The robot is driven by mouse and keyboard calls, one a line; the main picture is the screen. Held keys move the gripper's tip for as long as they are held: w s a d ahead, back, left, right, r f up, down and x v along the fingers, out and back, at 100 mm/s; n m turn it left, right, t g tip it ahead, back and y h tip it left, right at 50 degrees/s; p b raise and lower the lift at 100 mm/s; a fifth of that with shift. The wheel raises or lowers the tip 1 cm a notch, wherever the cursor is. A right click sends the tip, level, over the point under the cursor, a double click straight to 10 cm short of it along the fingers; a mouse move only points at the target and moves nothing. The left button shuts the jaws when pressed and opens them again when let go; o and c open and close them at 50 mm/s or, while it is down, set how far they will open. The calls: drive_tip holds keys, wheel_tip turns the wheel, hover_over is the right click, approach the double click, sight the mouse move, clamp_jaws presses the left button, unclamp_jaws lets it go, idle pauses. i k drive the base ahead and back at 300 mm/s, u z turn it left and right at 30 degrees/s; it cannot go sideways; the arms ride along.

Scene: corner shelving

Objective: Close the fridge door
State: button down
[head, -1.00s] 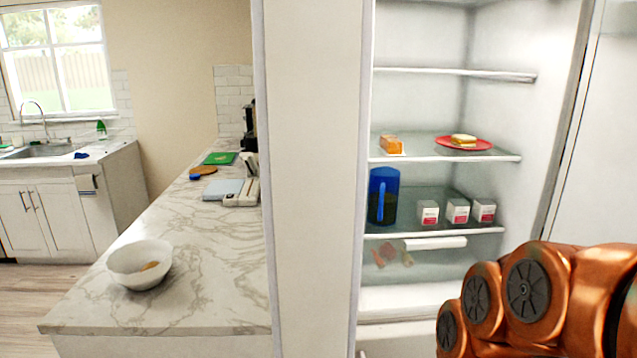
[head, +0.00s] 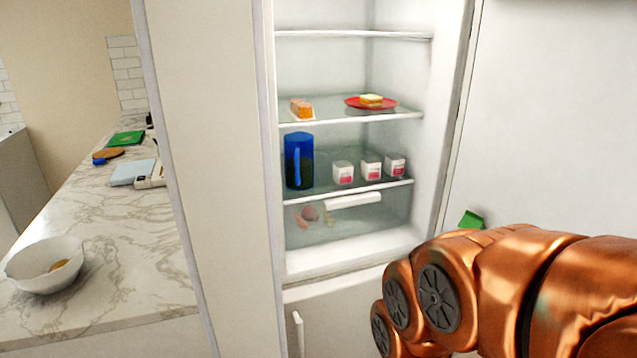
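The fridge stands open in the middle of the head view, with its lit interior (head: 400,217) and shelves exposed. A large pale panel (head: 560,120) fills the right side; it may be the open fridge door or the fridge's neighbouring wall, I cannot tell which. Inside are a blue pitcher (head: 299,160), several small white cartons (head: 371,167), a red plate (head: 357,103) with a sandwich, and an orange block (head: 302,108). My copper arm crosses the lower right, in front of the fridge. My gripper is outside the view.
A tall white side panel (head: 205,150) stands left of the fridge. Left of it is a marble counter (head: 110,270) with a white bowl (head: 30,275) and a green board (head: 127,138). A lower door with a handle (head: 298,332) is below the fridge interior. A small green object (head: 471,219) shows behind my arm.

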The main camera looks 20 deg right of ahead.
sight(545, 134)
drive_tip(key=k, duration=1)
drive_tip(key=z, duration=1.85)
drive_tip(key=i, duration=1.05)
drive_tip(key=u, duration=1.05)
